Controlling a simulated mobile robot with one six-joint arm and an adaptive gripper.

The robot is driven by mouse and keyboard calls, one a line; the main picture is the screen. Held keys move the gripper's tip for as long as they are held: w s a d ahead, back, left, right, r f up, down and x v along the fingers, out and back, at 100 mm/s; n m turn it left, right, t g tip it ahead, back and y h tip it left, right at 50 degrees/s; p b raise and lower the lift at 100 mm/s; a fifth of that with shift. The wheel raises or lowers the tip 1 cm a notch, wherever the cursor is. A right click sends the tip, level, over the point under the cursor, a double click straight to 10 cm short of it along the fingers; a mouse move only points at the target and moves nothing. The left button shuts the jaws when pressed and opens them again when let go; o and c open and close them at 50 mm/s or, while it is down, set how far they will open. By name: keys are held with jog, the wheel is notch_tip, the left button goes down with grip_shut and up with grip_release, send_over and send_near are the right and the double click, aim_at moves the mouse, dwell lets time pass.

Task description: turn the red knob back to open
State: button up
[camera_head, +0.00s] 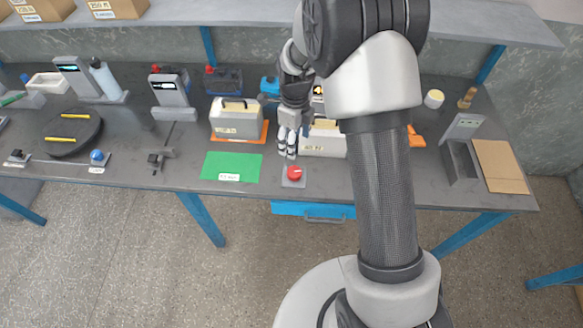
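The red knob (294,172) sits on a small grey plate near the front edge of the workbench, right of a green mat. My gripper (287,155) points down just behind the knob and slightly to its left. Its fingertips appear close to the plate's far edge, but I cannot tell their height or whether they touch it. The fingers look near each other; their opening is too small to judge. The knob's top is in plain view and nothing covers it. Its pointer or setting is too small to make out.
A cream battery case on an orange mat (240,141) stands left of my gripper; another cream case (323,141) stands close right. The green mat (231,166) lies bare. A blue knob (97,157) and a small lever (157,157) are farther left. A blue drawer (313,211) hangs below.

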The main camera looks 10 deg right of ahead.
aim_at(294, 171)
notch_tip(294, 171, down, 16)
jog(key=b, duration=0.3)
jog(key=shift+r, duration=0.1)
jog(key=shift+c, duration=0.6)
jog(key=c, duration=1)
